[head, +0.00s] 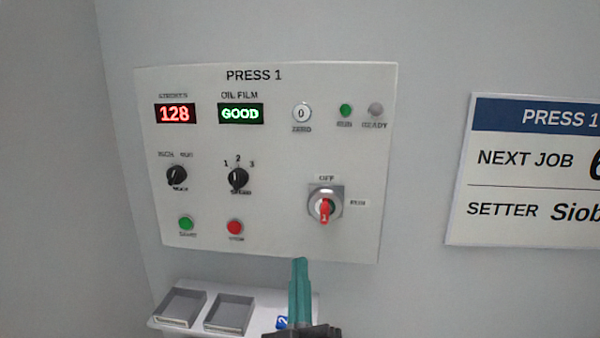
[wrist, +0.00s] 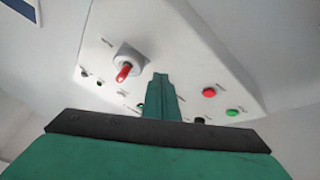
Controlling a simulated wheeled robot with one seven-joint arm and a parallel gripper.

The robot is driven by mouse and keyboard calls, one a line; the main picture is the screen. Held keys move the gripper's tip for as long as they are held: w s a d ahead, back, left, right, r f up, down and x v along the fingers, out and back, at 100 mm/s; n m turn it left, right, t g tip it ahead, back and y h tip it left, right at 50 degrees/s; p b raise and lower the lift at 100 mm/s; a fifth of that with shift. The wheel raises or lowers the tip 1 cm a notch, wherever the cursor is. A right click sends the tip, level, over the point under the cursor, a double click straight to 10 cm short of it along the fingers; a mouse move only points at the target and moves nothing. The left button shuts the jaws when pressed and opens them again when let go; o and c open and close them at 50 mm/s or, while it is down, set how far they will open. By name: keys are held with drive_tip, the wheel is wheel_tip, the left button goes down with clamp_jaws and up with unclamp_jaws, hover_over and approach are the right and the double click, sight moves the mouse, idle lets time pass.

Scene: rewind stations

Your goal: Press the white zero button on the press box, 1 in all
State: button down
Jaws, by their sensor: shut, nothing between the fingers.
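The press box (head: 278,165) is a white panel on the wall, labelled PRESS 1. The white zero button (head: 302,113) is a round button marked 0 at its upper middle right, with ZERO written under it. The strokes display (head: 175,113) reads 128 in red. My gripper (head: 300,262) is shut and empty, its green fingers pointing up at the panel's lower edge, well below the zero button. In the wrist view the shut fingers (wrist: 160,78) show in front of the panel (wrist: 185,55). I cannot make out the zero button there.
The oil film display (head: 240,114) reads GOOD. A red-handled switch (head: 325,207) sits just above and right of my fingers; a red button (head: 235,227) and green button (head: 186,223) are at left. A shelf with two grey trays (head: 229,314) is below. A sign (head: 530,175) hangs right.

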wheel_tip(320, 180, up, 13)
drive_tip(key=n+t, duration=0.2)
drive_tip(key=n, duration=0.1)
drive_tip(key=n+t+y, duration=0.1)
drive_tip(key=n+y, duration=0.1)
drive_tip(key=n, duration=0.1)
approach(302, 113)
drive_tip(key=s+a+r, duration=0.2)
drive_tip(key=s+r, duration=0.4)
drive_tip(key=shift+s+f, duration=0.1)
drive_tip(key=shift+f, duration=0.1)
drive_tip(key=shift+w+a, duration=0.1)
drive_tip(key=shift+w, duration=0.15)
drive_tip(key=shift+w+d, duration=0.2)
drive_tip(key=shift+w, duration=1.15)
drive_tip(key=shift+w+d, duration=0.2)
drive_tip(key=shift+w, duration=1.15)
drive_tip(key=shift+w+d, duration=0.25)
drive_tip(key=shift+w, duration=1.1)
drive_tip(key=shift+w, duration=0.15)
drive_tip(key=shift+d, duration=0.1)
